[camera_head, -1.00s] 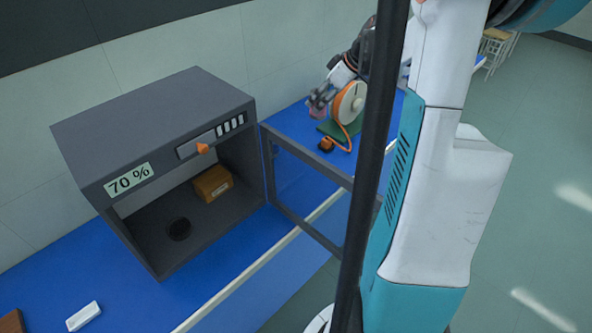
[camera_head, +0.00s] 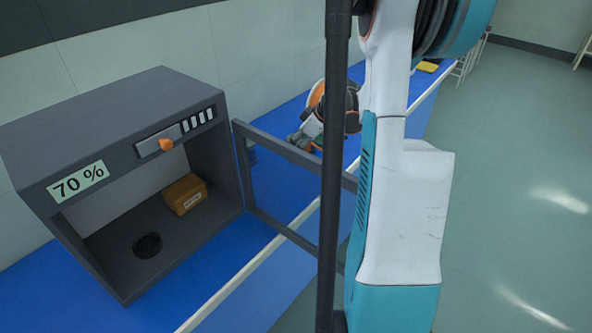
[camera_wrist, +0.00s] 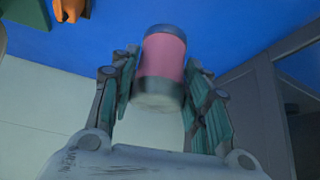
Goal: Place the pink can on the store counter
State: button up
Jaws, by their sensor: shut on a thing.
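The pink can (camera_wrist: 164,55), with grey ends, sits between the two fingers of my gripper (camera_wrist: 162,68) in the wrist view. The fingers are shut on it from both sides. The can cannot be made out clearly there. The blue counter also shows behind the can in the wrist view (camera_wrist: 230,25). Nothing in view is labelled as the store counter.
A grey cabinet (camera_head: 120,100) marked 70 % holds a brown box (camera_head: 185,194) and a dark round opening or disc (camera_head: 147,245). Its framed door (camera_head: 290,152) stands open toward my arm.

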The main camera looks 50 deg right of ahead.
notch_tip(320, 180, down, 8)
jog(key=shift+f+b, duration=0.1)
jog(key=shift+b, duration=1.05)
jog(key=shift+f, duration=0.1)
jog(key=o, duration=1.1)
jog(key=shift+o, duration=0.2)
jog(key=shift+r, duration=0.2)
jog(key=p+v, duration=0.3)
jog(key=v, duration=0.9)
jog(key=shift+p, duration=0.35)
